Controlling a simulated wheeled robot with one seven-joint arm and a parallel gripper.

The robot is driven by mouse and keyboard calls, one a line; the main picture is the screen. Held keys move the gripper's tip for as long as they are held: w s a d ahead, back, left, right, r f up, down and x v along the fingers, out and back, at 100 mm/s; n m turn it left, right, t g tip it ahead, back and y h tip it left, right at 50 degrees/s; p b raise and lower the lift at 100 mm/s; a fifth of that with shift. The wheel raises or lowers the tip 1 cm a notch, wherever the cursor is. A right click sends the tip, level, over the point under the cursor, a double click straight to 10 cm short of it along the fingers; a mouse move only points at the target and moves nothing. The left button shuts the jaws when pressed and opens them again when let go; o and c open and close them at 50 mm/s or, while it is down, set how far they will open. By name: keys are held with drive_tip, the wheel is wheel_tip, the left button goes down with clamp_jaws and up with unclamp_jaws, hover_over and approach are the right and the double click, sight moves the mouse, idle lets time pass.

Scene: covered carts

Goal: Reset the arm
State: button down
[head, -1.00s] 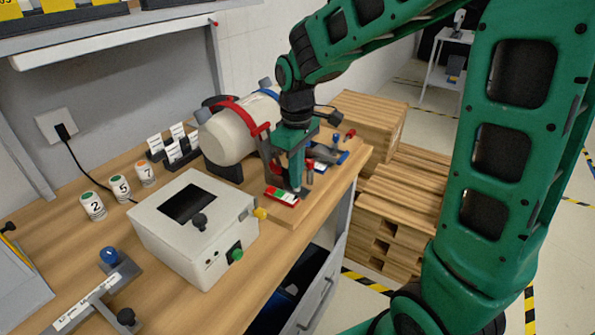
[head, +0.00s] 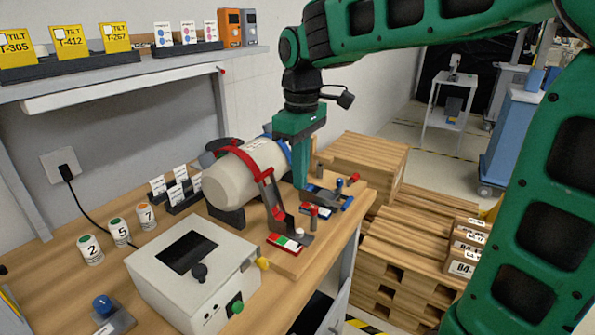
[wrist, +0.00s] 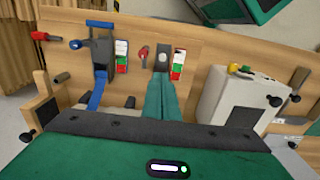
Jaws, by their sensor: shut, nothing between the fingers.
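My green arm reaches in from the right in the head view. My gripper (head: 303,183) points down above the wooden bench, just right of a cream cylinder (head: 232,182) held by a red strap clamp (head: 262,172). Its fingers are together with nothing between them. In the wrist view my gripper (wrist: 162,80) shows as two green fingers side by side, near a grey lever plate. Red-white-green label blocks (head: 285,243) sit on the wooden board below it. A blue-handled clamp (wrist: 97,90) lies left of the fingers in the wrist view.
A white box (head: 192,270) with a dark screen and knobs stands at the front of the bench. Numbered canisters (head: 121,232) stand at the left. A shelf (head: 140,75) hangs above. Wooden pallets (head: 400,260) are stacked right of the bench.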

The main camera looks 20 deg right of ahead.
drive_tip(key=shift+r, duration=0.45)
drive_tip(key=shift+d, duration=0.1)
drive_tip(key=s+d+f+m, duration=0.4)
drive_tip(key=s+d, duration=0.2)
drive_tip(key=s, duration=0.2)
drive_tip(key=s+d+f+m, duration=0.4)
drive_tip(key=s+d+m, duration=0.1)
drive_tip(key=s, duration=0.3)
drive_tip(key=s+d+f+m, duration=0.4)
drive_tip(key=s+d, duration=0.3)
drive_tip(key=s, duration=0.1)
drive_tip(key=shift+m, duration=0.3)
drive_tip(key=shift+r, duration=0.1)
drive_tip(key=shift+w+f, duration=0.25)
drive_tip(key=shift+w, duration=0.35)
